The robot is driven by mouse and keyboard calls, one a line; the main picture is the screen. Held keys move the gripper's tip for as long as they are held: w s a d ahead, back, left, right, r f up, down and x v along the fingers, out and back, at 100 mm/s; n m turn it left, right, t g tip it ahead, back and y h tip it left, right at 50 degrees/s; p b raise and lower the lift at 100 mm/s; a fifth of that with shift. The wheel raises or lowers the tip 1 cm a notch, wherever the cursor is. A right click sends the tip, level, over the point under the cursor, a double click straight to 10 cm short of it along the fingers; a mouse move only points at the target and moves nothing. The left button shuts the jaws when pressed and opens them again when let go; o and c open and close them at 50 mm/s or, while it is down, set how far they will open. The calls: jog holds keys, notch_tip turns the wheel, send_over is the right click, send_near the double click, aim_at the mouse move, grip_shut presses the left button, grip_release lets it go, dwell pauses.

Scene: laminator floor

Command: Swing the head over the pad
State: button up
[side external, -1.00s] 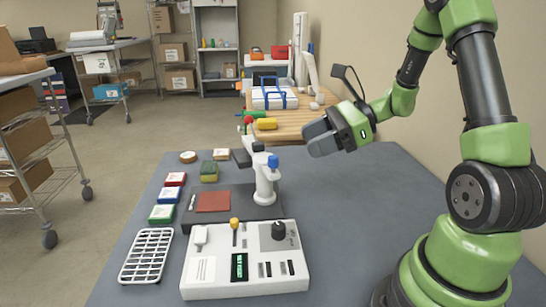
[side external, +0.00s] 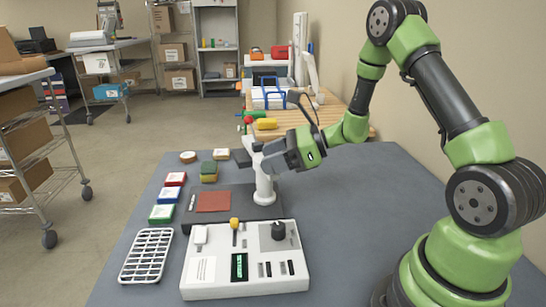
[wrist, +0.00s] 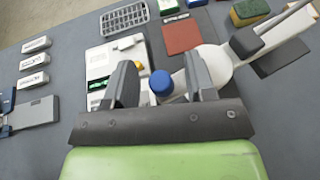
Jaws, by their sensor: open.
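A white post (side external: 264,186) stands at the right end of a dark base plate and carries a swing arm with a dark head (side external: 241,158). The reddish-brown pad (side external: 213,202) lies flat and uncovered on the plate, also in the wrist view (wrist: 182,37). The head is behind the pad, not over it. My gripper (side external: 285,156) is at the top of the post. In the wrist view my gripper (wrist: 161,82) is open, with a blue knob (wrist: 161,83) between its fingers and gaps visible. In the side view the gripper hides the knob.
A white control box (side external: 245,262) with a yellow-knobbed lever stands in front. A white wire rack (side external: 147,256) is at front left. Red, blue and green blocks (side external: 166,195) line the left side. A green-and-yellow sponge (side external: 209,172) lies behind the plate.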

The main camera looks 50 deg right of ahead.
grip_shut()
jog(key=shift+d+y, duration=0.15)
jog(key=shift+y, duration=0.15)
jog(key=shift+s+d+n+g+y, duration=0.1)
jog(key=shift+d+n+g+y, duration=0.7)
jog(key=shift+n+g, duration=0.95)
jog(key=shift+d+n+g+y, duration=0.75)
jog(key=shift+n+g+y, duration=0.1)
jog(key=shift+n+g, duration=0.9)
jog(key=shift+s+d+n+g+y, duration=0.1)
jog(key=shift+d+n+g+y, duration=0.7)
jog(key=shift+n+g, duration=0.95)
jog(key=shift+g, duration=0.25)
grip_release()
